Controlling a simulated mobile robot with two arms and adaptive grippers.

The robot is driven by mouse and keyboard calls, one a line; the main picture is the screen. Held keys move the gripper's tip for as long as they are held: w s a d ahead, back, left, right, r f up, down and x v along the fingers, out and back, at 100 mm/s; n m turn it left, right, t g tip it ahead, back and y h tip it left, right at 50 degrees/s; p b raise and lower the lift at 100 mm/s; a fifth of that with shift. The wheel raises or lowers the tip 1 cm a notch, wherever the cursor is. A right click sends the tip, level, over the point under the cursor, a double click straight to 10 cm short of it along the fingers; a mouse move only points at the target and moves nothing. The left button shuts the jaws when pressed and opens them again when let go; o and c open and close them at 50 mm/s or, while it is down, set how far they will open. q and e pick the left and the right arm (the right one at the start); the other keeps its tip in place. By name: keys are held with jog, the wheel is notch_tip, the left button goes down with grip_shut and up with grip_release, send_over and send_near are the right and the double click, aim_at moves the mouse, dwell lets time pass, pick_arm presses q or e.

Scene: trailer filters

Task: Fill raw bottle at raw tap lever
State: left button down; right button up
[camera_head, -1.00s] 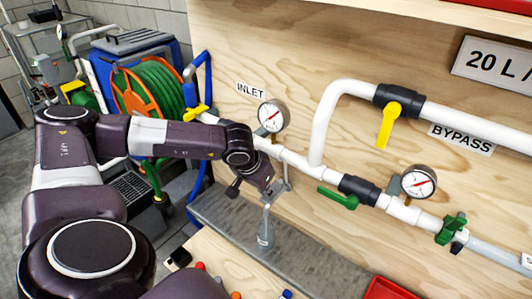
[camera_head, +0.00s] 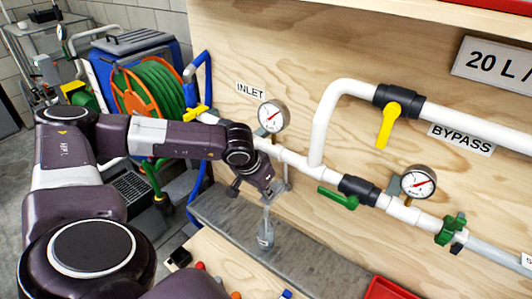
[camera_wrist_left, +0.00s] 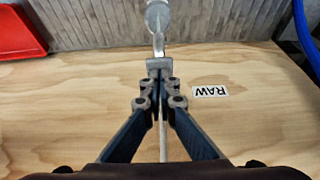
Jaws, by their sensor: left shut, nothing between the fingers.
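The clear raw bottle (camera_head: 265,236) stands on the grey ledge below the inlet pipe in the head view. Its pale top end also shows at the top of the left wrist view (camera_wrist_left: 157,16). The metal raw tap (camera_wrist_left: 158,47) lies between the bottle and my fingers, above the bottle's mouth. My left gripper (camera_head: 270,192) is at the tap and hides most of it in the head view. In the left wrist view its fingertips (camera_wrist_left: 160,78) are together, close against the tap's lever end, with nothing held. Whether they touch the lever I cannot tell. My right gripper is out of view.
A RAW label (camera_wrist_left: 210,91) is on the plywood beside the tap. The inlet gauge (camera_head: 273,116) and white piping run above and right of my left gripper. The grey ledge (camera_head: 310,265) is clear right of the bottle, up to a red tray (camera_head: 388,289).

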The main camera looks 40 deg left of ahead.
pick_arm(q)
notch_tip(320, 180, up, 8)
jog(key=p, duration=0.5)
jog(key=shift+r, duration=0.25)
dwell(0.4)
